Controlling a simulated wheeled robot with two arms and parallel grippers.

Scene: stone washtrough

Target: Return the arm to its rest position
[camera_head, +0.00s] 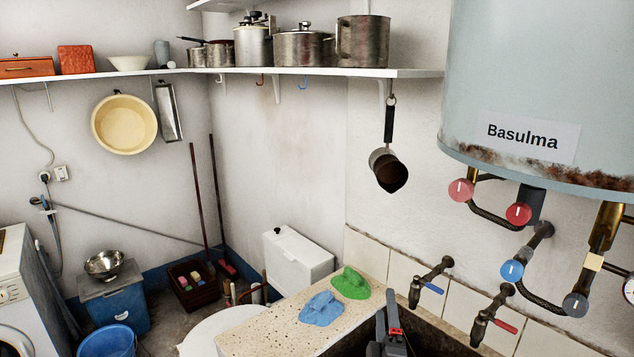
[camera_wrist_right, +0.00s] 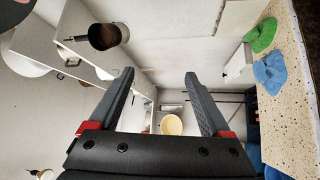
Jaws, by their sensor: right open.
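My right gripper (camera_head: 387,335) shows at the bottom of the head view, over the dark basin of the stone washtrough (camera_head: 262,338). In the right wrist view the two fingers of this gripper (camera_wrist_right: 159,95) stand wide apart with nothing between them. A green cloth (camera_head: 350,283) and a blue cloth (camera_head: 321,308) lie on the speckled stone ledge, left of the gripper and apart from it. Both cloths also show at the right of the wrist view. My left gripper is in neither view.
Two taps, one with a blue handle (camera_head: 431,284) and one with a red handle (camera_head: 494,320), stick out from the wall right of the gripper. A boiler (camera_head: 540,90) hangs above them. A saucepan (camera_head: 388,170) hangs below the shelf (camera_head: 420,73).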

